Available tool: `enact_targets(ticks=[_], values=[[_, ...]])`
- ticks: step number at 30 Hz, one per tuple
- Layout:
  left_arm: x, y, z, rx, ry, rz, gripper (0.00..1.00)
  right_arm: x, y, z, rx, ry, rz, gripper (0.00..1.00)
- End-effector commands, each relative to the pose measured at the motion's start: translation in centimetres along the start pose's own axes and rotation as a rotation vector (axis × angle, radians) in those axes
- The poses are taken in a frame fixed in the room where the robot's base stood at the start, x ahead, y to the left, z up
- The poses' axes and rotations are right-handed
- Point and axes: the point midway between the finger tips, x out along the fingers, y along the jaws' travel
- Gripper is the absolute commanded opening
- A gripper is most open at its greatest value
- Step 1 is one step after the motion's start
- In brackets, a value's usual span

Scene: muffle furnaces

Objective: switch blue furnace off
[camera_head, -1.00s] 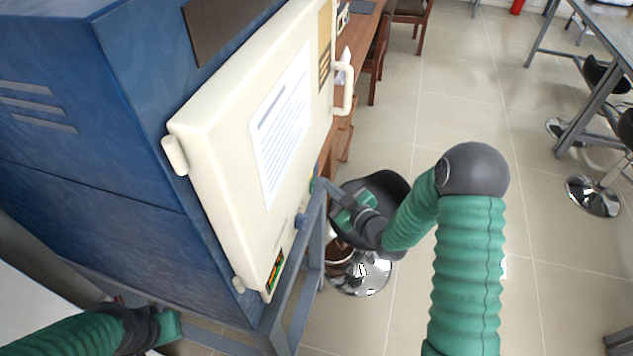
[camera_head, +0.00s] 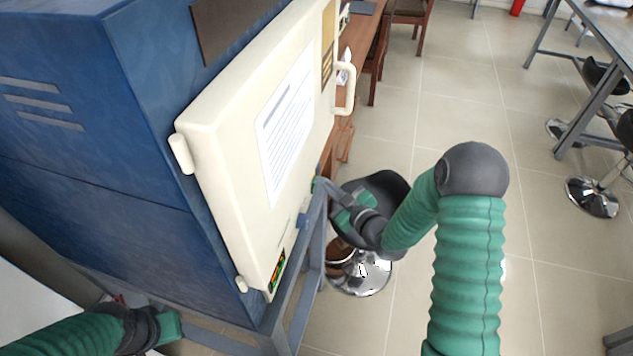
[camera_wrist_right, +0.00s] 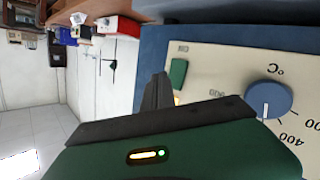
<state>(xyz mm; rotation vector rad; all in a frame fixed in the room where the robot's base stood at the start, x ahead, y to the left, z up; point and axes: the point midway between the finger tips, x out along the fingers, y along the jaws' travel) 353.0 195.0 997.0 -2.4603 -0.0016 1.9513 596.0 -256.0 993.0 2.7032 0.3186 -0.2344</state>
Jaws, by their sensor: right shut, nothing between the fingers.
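The blue furnace (camera_head: 150,110) with a cream front (camera_head: 225,140) fills the left of the head view. A blue knob (camera_head: 303,220) and a lit display (camera_head: 277,272) sit low on its front. In the right wrist view, the panel carries a green switch (camera_wrist_right: 178,74) and the blue temperature dial (camera_wrist_right: 268,99). My right gripper (camera_head: 321,186) is shut and empty at the panel; its fingertips (camera_wrist_right: 160,88) are just beside the switch. Contact cannot be told. A small orange glow shows below the switch, partly hidden. My left gripper (camera_head: 168,325) is low beside the furnace; its jaws are unclear.
The furnace stands on a grey metal frame (camera_head: 313,245). A black stool (camera_head: 375,190) with a chrome base is behind my right gripper. A wooden desk (camera_head: 360,40) lies beyond the furnace.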

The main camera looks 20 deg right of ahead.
Motion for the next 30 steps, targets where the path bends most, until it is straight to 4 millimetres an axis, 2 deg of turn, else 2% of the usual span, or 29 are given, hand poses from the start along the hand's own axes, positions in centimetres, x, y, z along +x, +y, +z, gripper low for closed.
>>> enact_targets(ticks=[30], values=[[0.19, -0.01, 0.05, 0.0, 0.0, 0.0, 0.0, 0.74, -0.7, -0.84, 0.0, 0.0, 0.0, 0.0]])
